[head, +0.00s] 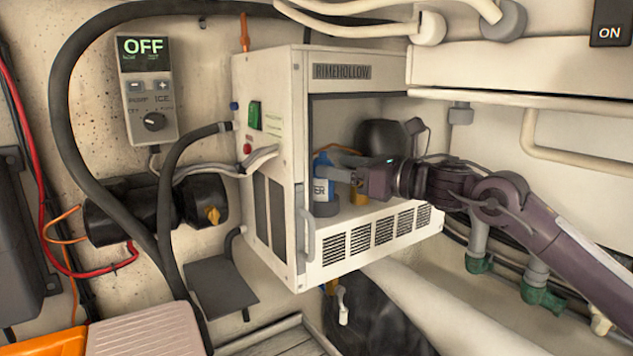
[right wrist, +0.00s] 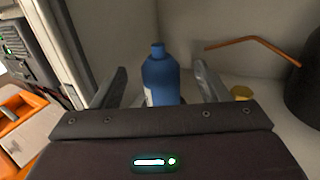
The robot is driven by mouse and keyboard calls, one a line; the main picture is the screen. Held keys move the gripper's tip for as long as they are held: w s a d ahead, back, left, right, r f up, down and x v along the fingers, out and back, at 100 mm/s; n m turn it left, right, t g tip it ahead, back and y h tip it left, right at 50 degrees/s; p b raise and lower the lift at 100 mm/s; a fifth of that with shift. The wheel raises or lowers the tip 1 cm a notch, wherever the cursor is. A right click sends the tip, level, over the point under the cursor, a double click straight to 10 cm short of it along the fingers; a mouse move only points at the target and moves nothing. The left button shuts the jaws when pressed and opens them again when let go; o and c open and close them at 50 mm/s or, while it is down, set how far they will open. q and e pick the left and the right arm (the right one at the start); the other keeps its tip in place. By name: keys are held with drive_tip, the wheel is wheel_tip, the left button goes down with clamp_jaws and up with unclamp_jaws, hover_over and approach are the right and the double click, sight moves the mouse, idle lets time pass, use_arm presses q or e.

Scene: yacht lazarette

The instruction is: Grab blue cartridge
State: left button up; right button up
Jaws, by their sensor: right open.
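The blue cartridge (head: 323,184) is a blue bottle shape with a white label. It stands upright inside the open white cabinet marked RIMEHOLLOW (head: 270,150), near the left side of the opening. In the right wrist view the cartridge (right wrist: 161,77) stands between the two fingers of my right gripper (right wrist: 160,84). In the head view my right gripper (head: 345,172) reaches into the cabinet from the right. Its fingers are open, with a gap on each side of the cartridge in the wrist view. The cartridge's lower part is hidden by the gripper body in that view. My left gripper is not in view.
A dark rounded unit (head: 382,143) sits at the back of the cabinet, with a copper pipe (right wrist: 252,42) beside it. A yellow fitting (right wrist: 241,92) is right of the cartridge. The cabinet's left wall and front handle (head: 306,235) are close to the cartridge.

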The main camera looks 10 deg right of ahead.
sight(327, 160)
drive_tip(key=shift+w+a+r+p, duration=0.4)
drive_tip(key=shift+w+a+p, duration=0.2)
drive_tip(key=shift+p, duration=0.05)
drive_tip(key=p+x, duration=0.3)
drive_tip(key=shift+w+a+r, duration=0.25)
drive_tip(key=shift+w+a+f, duration=0.2)
drive_tip(key=shift+w+a, duration=0.15)
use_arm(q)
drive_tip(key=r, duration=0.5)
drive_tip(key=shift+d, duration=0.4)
use_arm(e)
drive_tip(key=shift+f, duration=0.1)
drive_tip(key=shift+d, duration=0.1)
drive_tip(key=c, duration=0.4)
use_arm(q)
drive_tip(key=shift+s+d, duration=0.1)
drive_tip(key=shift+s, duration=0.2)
use_arm(e)
drive_tip(key=c, duration=1)
